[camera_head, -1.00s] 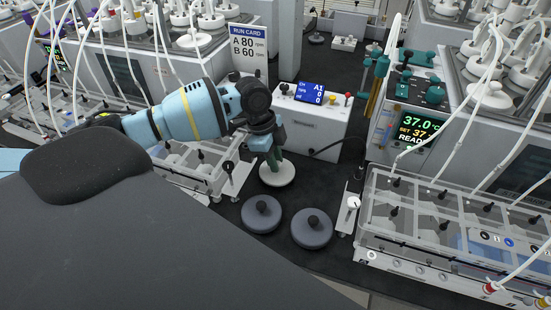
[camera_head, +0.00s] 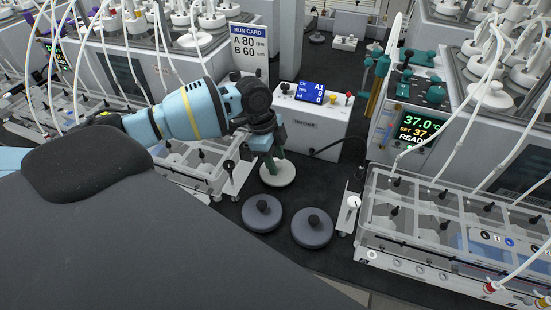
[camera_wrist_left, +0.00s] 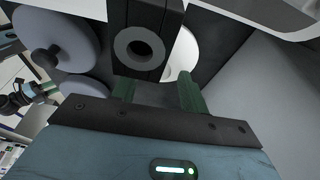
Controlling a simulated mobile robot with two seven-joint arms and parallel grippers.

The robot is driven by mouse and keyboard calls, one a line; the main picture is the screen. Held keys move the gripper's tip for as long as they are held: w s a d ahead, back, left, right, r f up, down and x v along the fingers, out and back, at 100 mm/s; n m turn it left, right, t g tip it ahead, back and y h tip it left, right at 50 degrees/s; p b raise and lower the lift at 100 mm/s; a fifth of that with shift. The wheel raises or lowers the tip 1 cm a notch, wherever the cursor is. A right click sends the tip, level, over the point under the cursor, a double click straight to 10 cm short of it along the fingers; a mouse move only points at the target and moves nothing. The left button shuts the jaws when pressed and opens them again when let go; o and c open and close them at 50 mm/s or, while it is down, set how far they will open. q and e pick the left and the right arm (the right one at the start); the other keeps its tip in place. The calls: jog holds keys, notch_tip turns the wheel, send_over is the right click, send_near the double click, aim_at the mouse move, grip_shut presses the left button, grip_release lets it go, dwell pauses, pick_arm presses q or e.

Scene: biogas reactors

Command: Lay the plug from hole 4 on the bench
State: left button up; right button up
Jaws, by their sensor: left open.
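My left gripper (camera_head: 271,163) has green fingers pointing down over a white disc (camera_head: 278,176) that lies flat on the dark bench. The fingers (camera_wrist_left: 157,82) stand apart in the left wrist view, and part of the white disc (camera_wrist_left: 183,55) shows beyond them. The gripper hides the disc's middle, so I cannot tell whether it has a knob or whether the fingers touch it. No hole number is readable, so I cannot confirm which disc is the plug from hole 4. My right gripper is not in view.
Two grey discs with black knobs (camera_head: 262,213) (camera_head: 312,228) lie in front of the white disc. A control box (camera_head: 312,120) with a blue display stands behind. Clear-lidded racks flank the gap, including the right one (camera_head: 440,222). White tubes hang over both baths.

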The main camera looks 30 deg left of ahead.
pick_arm(q)
jog(key=v, duration=1.1)
jog(key=shift+r, duration=0.4)
jog(key=shift+a, duration=0.15)
